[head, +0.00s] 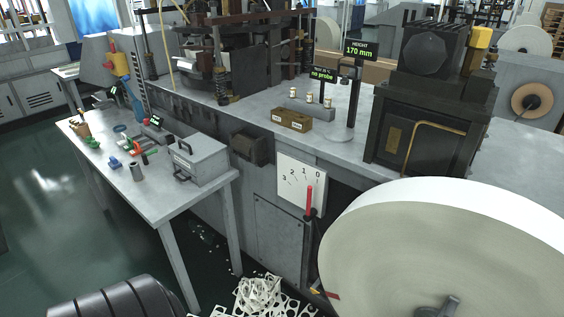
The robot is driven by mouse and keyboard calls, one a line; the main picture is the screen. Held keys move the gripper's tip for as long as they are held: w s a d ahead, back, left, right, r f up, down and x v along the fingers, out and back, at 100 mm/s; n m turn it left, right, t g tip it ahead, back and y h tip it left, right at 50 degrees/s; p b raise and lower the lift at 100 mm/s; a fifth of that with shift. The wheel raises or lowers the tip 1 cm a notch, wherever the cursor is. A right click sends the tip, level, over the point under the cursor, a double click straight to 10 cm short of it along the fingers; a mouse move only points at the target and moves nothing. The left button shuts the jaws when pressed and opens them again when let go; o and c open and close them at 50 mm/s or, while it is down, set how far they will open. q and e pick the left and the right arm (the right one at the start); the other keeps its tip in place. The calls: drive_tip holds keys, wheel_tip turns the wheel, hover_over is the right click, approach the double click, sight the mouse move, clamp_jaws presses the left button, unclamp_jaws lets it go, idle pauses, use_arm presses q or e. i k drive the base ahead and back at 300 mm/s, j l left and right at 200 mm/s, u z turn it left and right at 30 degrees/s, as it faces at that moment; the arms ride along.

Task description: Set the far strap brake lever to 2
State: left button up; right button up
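A strap brake lever with a red grip (309,198) stands nearly upright in front of a white scale plate (289,194) on the machine's front. The plate carries the marks 3, 2, 1 and 0 from left to right. The grip's top sits below the marks, between 1 and 0 as seen from here; I cannot tell the exact setting. The lever's dark lower part (309,232) runs down beside the big paper roll (420,255), whose edge hides what lies behind it. Neither of my grippers is in view.
A side table (150,190) with a grey toolbox (200,160) and small tools stands left of the lever. White paper scrap (262,297) lies on the floor below. The paper roll closely bounds the lever's right side. Green floor is open at left.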

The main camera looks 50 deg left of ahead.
sight(310, 213)
drive_tip(key=j+u, duration=0.1)
drive_tip(key=u, duration=1.15)
